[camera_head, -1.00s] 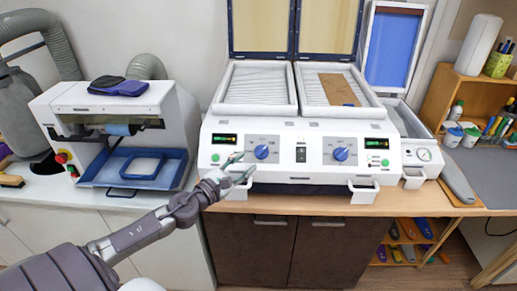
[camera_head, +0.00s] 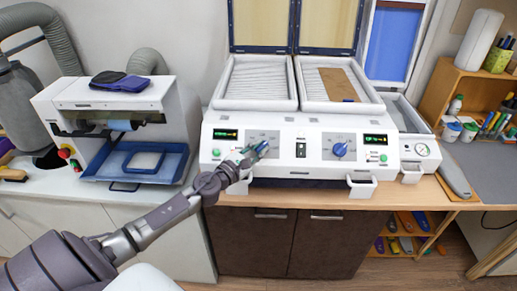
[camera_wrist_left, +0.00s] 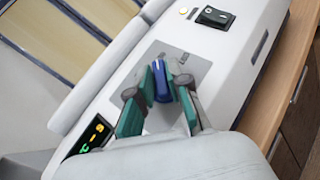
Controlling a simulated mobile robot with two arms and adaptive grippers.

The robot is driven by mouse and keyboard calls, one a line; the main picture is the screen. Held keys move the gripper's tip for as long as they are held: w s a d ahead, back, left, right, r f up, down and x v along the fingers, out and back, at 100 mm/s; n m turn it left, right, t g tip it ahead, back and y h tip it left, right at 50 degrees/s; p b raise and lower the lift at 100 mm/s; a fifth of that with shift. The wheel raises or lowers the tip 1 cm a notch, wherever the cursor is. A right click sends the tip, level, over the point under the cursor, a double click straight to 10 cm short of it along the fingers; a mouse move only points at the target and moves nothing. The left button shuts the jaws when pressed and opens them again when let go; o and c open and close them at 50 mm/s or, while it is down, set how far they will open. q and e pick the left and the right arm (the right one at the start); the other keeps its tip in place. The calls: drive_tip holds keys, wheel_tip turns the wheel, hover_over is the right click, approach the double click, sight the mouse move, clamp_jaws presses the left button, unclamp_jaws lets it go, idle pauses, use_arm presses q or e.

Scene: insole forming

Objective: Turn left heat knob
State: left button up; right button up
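The left heat knob (camera_wrist_left: 161,81) is blue and sits on a grey square panel of the white machine (camera_head: 228,171). In the head view my left gripper (camera_head: 254,153) is at this knob and partly covers it. In the left wrist view the gripper (camera_wrist_left: 161,88) has one finger on each side of the knob. Both finger pads lie close against it, with no clear gap. The right heat knob (camera_head: 340,149) is blue and uncovered. My right gripper is not in view.
A black switch (camera_head: 300,149) sits between the knobs. A green display (camera_head: 225,134) and a green button (camera_head: 216,153) are left of the left knob. White handles (camera_head: 361,188) stick out at the front. A blue-tray machine (camera_head: 135,163) stands at the left.

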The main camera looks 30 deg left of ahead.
use_arm(q)
clamp_jaws()
